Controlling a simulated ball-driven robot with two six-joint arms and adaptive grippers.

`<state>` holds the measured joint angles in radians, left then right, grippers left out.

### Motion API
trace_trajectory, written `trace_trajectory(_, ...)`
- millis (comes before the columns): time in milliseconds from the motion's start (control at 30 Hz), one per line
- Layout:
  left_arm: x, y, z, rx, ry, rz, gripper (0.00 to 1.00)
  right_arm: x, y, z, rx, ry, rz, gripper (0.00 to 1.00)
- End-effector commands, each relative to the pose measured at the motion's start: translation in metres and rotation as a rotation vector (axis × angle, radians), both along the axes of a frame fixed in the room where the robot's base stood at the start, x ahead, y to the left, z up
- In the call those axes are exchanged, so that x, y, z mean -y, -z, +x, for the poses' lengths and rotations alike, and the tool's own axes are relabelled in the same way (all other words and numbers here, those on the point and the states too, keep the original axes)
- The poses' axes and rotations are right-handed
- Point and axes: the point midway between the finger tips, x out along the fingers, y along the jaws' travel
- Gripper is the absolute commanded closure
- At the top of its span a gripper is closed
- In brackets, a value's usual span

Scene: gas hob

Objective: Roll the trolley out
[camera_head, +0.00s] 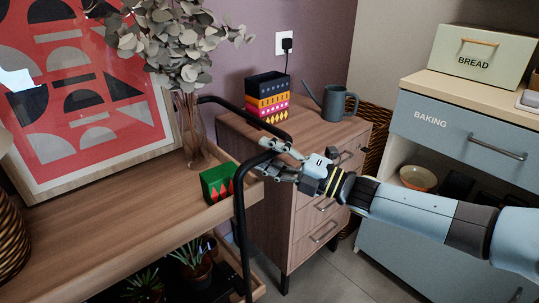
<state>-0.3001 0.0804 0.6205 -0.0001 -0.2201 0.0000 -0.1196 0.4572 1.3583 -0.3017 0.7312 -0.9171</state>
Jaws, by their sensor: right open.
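The trolley has a wooden top (110,232) and a black tubular frame, and it fills the left side of the head view. Its black handle (238,108) curves up and out at the right end of the top. My right gripper (268,161) is at the near corner of this handle, with its arm coming in from the right. Its fingers are open and very close to the bar; I cannot tell whether they touch it. My left gripper is not in view.
A glass vase (192,130) with leaves, a framed red picture (82,85) and a green-red box (217,183) stand on the trolley. Potted plants (192,262) sit below. A wooden drawer cabinet (300,220) is close behind. Free floor (340,282) shows at lower right.

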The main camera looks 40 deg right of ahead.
Motion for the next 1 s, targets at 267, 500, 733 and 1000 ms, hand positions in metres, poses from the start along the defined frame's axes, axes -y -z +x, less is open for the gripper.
trace_trajectory(267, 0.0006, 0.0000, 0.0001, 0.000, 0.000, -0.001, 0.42, -0.0002, 0.0001, 0.0004, -0.001, 0.000, 0.000, 0.62)
trace_trajectory(500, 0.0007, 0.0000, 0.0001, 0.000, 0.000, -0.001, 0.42, -0.0001, 0.0002, 0.0002, -0.001, 0.000, 0.000, 0.94)
trace_trajectory(733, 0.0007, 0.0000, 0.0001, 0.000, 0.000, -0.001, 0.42, 0.0000, 0.0002, 0.0001, -0.001, 0.000, 0.001, 1.00)
trace_trajectory(1000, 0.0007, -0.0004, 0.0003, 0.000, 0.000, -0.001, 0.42, 0.0000, 0.0000, -0.0007, -0.002, 0.000, 0.001, 1.00)
